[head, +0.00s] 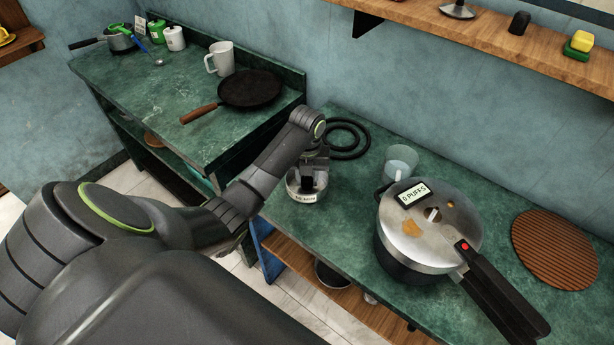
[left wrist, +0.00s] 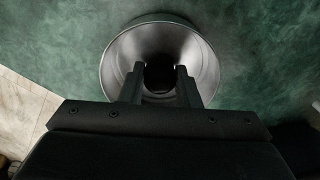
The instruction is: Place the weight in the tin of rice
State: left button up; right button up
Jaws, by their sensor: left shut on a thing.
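The tin of rice (head: 305,197) is a round silver tin with a white label, standing on the green counter near its left end. In the left wrist view, its wide shiny wall (left wrist: 115,58) surrounds the tips of my fingers. My left gripper (head: 310,180) points down into the tin's mouth and is shut on a small dark thing, seemingly the weight (left wrist: 159,76), between the fingertips. The fingers hide most of it, and I cannot tell whether it touches the tin's bottom. The rice itself is not clearly visible. My right gripper is out of view.
A pressure cooker (head: 403,255) with a "0 PUFFS" sign stands to the right, its long black handle toward the front. A ribbed brown mat (head: 555,250) is at far right.

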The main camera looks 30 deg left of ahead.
pick_arm(q)
jog(key=shift+f, duration=0.2)
jog(key=o, duration=1)
notch_tip(320, 180, up, 7)
jog(key=shift+a+f, duration=0.1)
jog(key=shift+f, duration=0.05)
jog(key=shift+r+p, duration=2.55)
jog(key=shift+r, duration=0.35)
